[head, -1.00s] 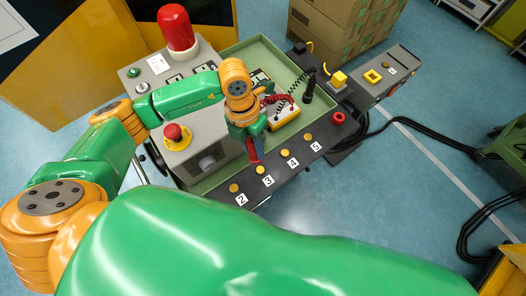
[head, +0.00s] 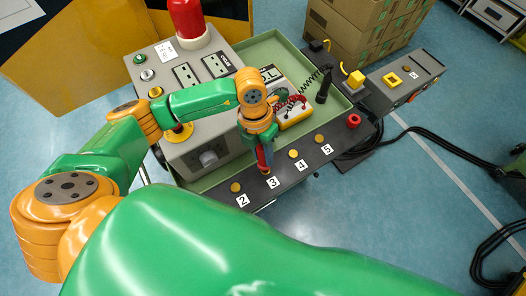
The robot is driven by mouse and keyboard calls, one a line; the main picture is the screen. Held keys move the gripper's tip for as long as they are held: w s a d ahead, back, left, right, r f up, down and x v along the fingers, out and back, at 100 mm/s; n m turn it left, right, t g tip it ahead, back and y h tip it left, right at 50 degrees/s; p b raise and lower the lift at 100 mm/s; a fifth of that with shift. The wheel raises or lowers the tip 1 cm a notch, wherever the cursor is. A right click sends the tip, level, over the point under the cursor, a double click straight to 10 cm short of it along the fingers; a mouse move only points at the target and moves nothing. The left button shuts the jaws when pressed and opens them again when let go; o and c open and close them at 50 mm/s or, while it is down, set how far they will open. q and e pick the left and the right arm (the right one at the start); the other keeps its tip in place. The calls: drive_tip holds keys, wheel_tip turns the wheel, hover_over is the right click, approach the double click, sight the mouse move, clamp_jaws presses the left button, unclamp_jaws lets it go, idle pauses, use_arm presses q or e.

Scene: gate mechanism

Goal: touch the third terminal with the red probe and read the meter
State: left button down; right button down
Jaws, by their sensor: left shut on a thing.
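My left gripper (head: 264,146) is shut on the red probe (head: 262,160), which points down at the terminal strip. The probe's lower end is at the brass terminal (head: 266,172) above the label 3 (head: 273,183). I cannot tell whether the tip touches it. Other brass terminals stand by label 2 (head: 235,187), label 4 (head: 294,154) and label 5 (head: 319,138). My right gripper is not in view.
A black probe (head: 322,88) stands upright right of the meter. The grey control box (head: 200,145) with a red lamp (head: 187,18) is at the left. A red knob (head: 353,121) ends the strip. Cartons (head: 350,30) stand behind; black cables lie on the floor at right.

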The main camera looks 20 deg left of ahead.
use_arm(q)
drive_tip(key=shift+f+b, duration=0.35)
drive_tip(key=shift+b, duration=0.05)
idle(0.5)
idle(0.5)
wheel_tip(320, 180, up, 5)
drive_tip(key=p, duration=0.4)
drive_tip(key=shift+r, duration=0.2)
drive_tip(key=shift+f, duration=0.15)
idle(0.5)
